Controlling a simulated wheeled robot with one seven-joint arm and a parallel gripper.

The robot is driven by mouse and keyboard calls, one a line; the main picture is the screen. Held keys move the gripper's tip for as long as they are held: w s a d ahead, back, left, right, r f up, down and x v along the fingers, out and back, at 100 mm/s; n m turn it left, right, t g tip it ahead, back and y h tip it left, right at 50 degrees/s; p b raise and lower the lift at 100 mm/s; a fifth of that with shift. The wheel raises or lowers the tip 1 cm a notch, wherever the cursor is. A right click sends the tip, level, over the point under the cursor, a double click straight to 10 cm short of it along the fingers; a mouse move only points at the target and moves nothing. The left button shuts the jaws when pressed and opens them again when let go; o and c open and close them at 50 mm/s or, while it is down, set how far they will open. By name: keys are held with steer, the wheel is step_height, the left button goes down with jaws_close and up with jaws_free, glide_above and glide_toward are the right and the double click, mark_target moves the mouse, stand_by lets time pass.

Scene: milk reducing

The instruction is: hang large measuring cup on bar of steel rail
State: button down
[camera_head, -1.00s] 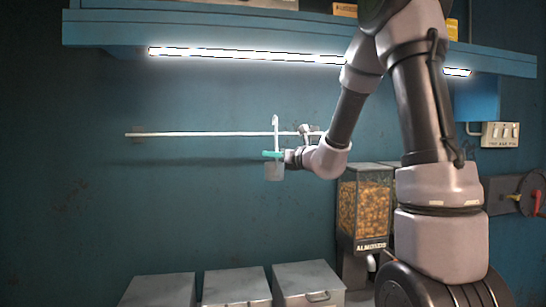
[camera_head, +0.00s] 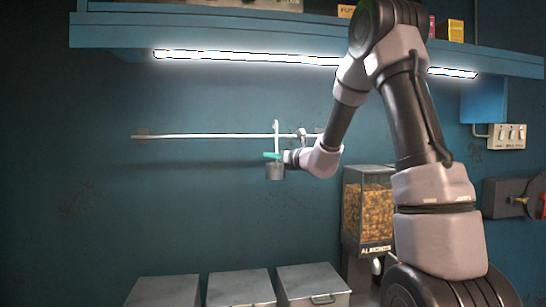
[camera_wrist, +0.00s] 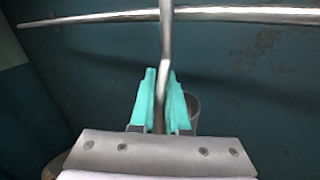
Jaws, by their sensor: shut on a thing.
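The large measuring cup (camera_head: 275,172) is a small grey cup with a long upright handle, hanging below my gripper's fingers in the head view. My gripper (camera_head: 273,156) has teal fingers, which are shut on the handle. In the wrist view my gripper (camera_wrist: 161,100) pinches the metal handle (camera_wrist: 166,35), and part of the cup (camera_wrist: 193,106) shows behind the right finger. The bar of the steel rail (camera_head: 200,136) runs level along the wall; it also shows in the wrist view (camera_wrist: 240,14). The handle's top crosses the bar in both views; I cannot tell whether it touches.
Several grey lidded bins (camera_head: 240,288) stand at the bottom. A blue shelf (camera_head: 300,30) with a light strip (camera_head: 240,56) is above. The wall left of the cup is clear.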

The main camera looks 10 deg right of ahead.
mark_target(278, 166)
steer(key=shift+f, duration=1.75)
steer(key=c, duration=0.8)
jaws_free()
steer(key=shift+s, duration=0.15)
